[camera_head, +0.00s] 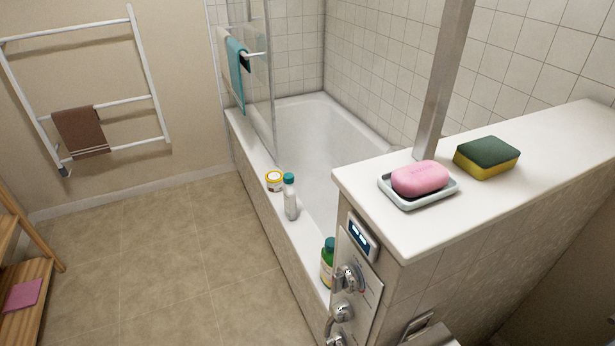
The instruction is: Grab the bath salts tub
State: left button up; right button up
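A small round tub (274,182) with a yellow rim and a white label stands on the near rim of the bathtub, left of the other bottles. It looks like the bath salts tub, but its label is too small to read. Neither of my grippers shows in the head view.
The white bathtub (238,130) has a glass screen (262,85) with a teal towel (237,65). A green bottle (327,266) stands near the control panel (357,275). The ledge (530,150) at right holds pink soap (420,178) and a sponge (486,157).

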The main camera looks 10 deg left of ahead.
aim_at(274, 179)
jog(key=i+j+z, duration=0.1)
jog(key=j, duration=0.2)
jog(key=i+j+z, duration=0.25)
jog(key=j, duration=0.4)
jog(key=i+j+z, duration=0.15)
jog(key=j, duration=0.2)
jog(key=i+j+z, duration=0.1)
jog(key=j, duration=0.25)
jog(key=i, duration=0.05)
